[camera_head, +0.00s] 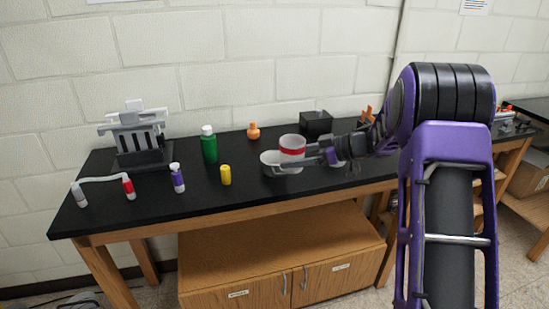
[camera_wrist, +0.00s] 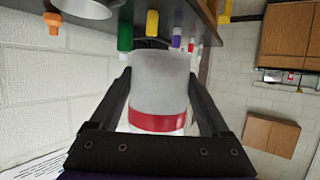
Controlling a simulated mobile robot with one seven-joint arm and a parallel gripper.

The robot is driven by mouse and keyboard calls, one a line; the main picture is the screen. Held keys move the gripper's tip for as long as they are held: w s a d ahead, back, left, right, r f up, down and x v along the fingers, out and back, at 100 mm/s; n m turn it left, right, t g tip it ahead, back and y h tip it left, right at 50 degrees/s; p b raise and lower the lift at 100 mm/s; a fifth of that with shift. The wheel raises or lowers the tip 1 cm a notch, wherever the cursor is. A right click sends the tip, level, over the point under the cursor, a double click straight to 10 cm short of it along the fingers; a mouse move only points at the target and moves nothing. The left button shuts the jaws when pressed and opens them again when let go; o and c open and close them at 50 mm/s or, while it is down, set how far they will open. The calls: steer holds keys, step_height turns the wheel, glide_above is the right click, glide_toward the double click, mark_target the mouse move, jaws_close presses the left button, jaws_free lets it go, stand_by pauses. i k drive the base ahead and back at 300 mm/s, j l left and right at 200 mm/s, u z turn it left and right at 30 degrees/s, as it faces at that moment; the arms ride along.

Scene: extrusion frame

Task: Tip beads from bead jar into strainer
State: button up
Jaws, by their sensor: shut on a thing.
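The bead jar (camera_head: 292,148) is a pale, cloudy cylinder with a red band. My gripper (camera_head: 300,163) is shut on it, one finger on each side, above the black bench. In the wrist view the jar (camera_wrist: 160,85) fills the space between the fingers, and no beads can be made out.
On the black bench (camera_head: 225,200) stand a green bottle (camera_head: 209,146), a yellow bottle (camera_head: 226,175), a purple bottle (camera_head: 178,178) and an orange flask (camera_head: 253,131). A black box (camera_head: 316,123) is behind the jar. A grey rack (camera_head: 138,135) stands at the left.

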mark_target(269, 160)
steer(key=i, duration=1)
